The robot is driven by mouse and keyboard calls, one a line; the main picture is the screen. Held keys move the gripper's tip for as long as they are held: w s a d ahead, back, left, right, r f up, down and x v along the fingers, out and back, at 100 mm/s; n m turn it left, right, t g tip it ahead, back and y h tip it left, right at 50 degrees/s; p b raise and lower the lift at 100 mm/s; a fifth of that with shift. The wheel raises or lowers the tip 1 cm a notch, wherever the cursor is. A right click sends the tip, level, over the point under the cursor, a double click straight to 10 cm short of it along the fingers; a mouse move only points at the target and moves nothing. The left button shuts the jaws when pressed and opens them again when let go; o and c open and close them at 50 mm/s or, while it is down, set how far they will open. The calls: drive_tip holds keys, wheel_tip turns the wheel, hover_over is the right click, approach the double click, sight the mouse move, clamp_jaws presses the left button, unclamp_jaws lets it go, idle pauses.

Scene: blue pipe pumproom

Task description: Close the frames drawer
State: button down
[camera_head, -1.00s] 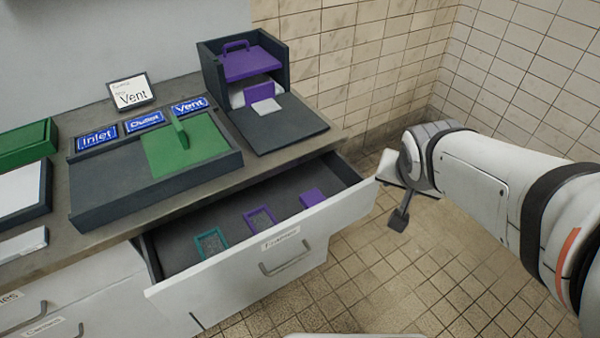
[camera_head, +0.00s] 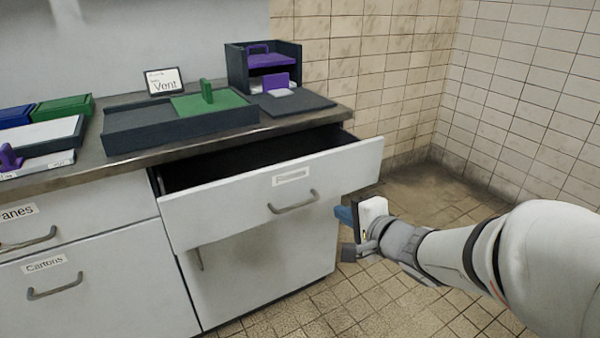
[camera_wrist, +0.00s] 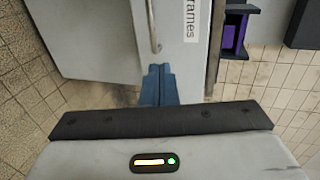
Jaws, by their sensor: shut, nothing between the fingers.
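The frames drawer (camera_head: 235,206) stands open, pulled out from the cabinet below the worktop. Its white front bears a label and a grey bar handle (camera_head: 293,202). My gripper (camera_head: 346,214) is in front of the right part of the drawer front, near its lower edge, right of the handle. In the wrist view the blue fingers (camera_wrist: 158,84) are together and empty, pointing at the drawer front (camera_wrist: 172,48) beside the label and handle (camera_wrist: 151,25). I cannot tell whether the fingertips touch it.
The worktop (camera_head: 85,172) above holds a dark tray (camera_head: 135,132) with a green lidded part, a dark box (camera_head: 236,68) with purple pieces, and a Vent sign (camera_head: 164,81). Another drawer (camera_head: 85,290), labelled Cartons, is shut at left. Tiled floor (camera_head: 400,300) is free at right.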

drive_tip(key=shift+w+a+p, duration=0.85)
drive_tip(key=shift+w+p, duration=0.25)
drive_tip(key=shift+p, duration=0.5)
drive_tip(key=b, duration=0.2)
approach(301, 189)
drive_tip(key=x, duration=0.5)
drive_tip(key=shift+w+f, duration=0.1)
drive_tip(key=shift+f, duration=0.25)
drive_tip(key=shift+w+a+r, duration=0.1)
drive_tip(key=shift+w+a, duration=0.15)
drive_tip(key=shift+w, duration=0.2)
